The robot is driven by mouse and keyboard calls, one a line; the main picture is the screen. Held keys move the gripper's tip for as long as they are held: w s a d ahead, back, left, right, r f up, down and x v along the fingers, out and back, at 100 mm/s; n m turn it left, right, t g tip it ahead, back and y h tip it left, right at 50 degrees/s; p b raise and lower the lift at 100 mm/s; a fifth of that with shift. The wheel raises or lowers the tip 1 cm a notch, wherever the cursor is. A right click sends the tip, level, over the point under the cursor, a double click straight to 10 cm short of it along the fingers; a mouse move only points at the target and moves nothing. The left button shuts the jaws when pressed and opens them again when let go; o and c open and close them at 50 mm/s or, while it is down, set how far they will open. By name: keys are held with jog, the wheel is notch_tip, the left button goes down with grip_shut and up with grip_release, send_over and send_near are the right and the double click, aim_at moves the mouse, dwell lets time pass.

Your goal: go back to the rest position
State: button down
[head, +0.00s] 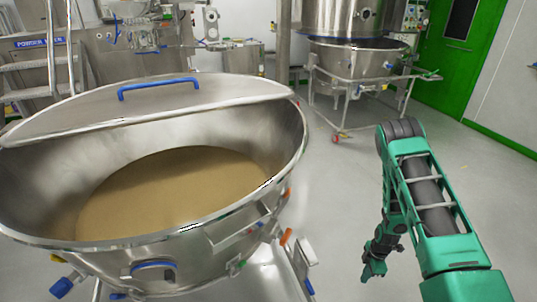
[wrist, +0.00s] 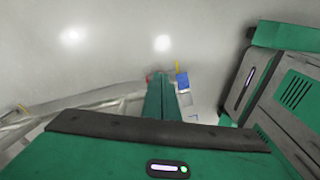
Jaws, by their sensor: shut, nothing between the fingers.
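My gripper (head: 368,275) hangs low at the right in the head view, pointing down beside the large steel bowl (head: 130,268). It is apart from the bowl and over open floor. Its fingers are small and dark in that view, shut with nothing held. My green arm reaches in from the lower right corner and bends down at the elbow. The wrist view shows mostly my own green and grey parts, with blurred grey floor beyond.
The bowl holds tan powder (head: 170,190) under a half-open lid (head: 150,108) with a blue handle (head: 158,86). Coloured-tipped clamps jut from its right side, near my gripper. A steel vessel on a wheeled frame (head: 337,90) stands behind. Grey floor (head: 340,190) is clear between; a green door (head: 455,60) is back right.

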jog(key=s+d+r+m, duration=0.1)
jog(key=d+r+m, duration=0.15)
jog(key=r, duration=0.95)
jog(key=s+d+r+m+h, duration=0.1)
jog(key=r+m, duration=0.3)
jog(key=r, duration=0.7)
jog(key=s+d+r+m, duration=0.15)
jog(key=r+m, duration=0.25)
jog(key=r, duration=0.8)
jog(key=s+r+m, duration=0.6)
jog(key=s+r, duration=0.5)
jog(key=r, duration=0.1)
jog(key=s+a+r+m, duration=0.1)
jog(key=s+r+m, duration=0.2)
jog(key=s, duration=0.5)
jog(key=s+a+r+m, duration=0.2)
jog(key=s+r+m, duration=0.2)
jog(key=s, duration=0.3)
jog(key=shift+s+a+r, duration=0.15)
jog(key=shift+s+a, duration=0.1)
jog(key=shift+s, duration=0.1)
